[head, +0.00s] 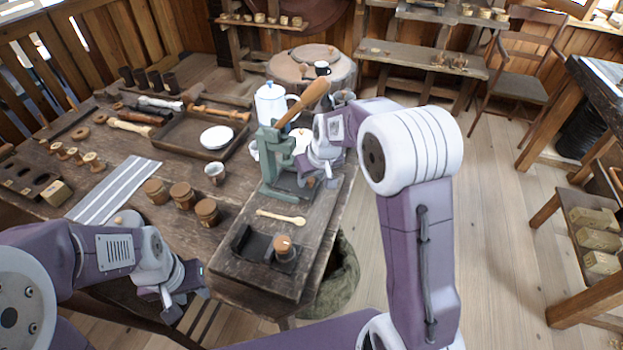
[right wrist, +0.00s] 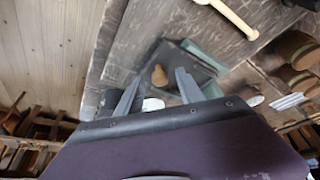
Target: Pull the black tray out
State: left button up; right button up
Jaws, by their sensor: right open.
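The black tray (head: 288,184) sits low in the base of a green lever press (head: 271,160). In the right wrist view the tray (right wrist: 178,58) is a dark flat plate with a pear-shaped wooden knob (right wrist: 158,76). My right gripper (head: 316,178) is open over the tray's outer side. In the right wrist view its two fingers (right wrist: 156,92) stand apart with the knob between them. I cannot tell whether they touch it. My left gripper (head: 187,300) hangs at the table's front left, away from the press, with its fingers apart and empty.
A wooden spoon (head: 281,217) and a black holder (head: 252,246) with a wood-topped piece (head: 284,248) lie in front of the press. A white pot (head: 270,103) stands behind it. Lidded jars (head: 182,195) stand left. Open floor lies to the right.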

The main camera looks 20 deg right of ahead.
jog(key=shift+w+f, duration=0.1)
jog(key=shift+f, duration=0.05)
grip_shut()
dwell(1.4)
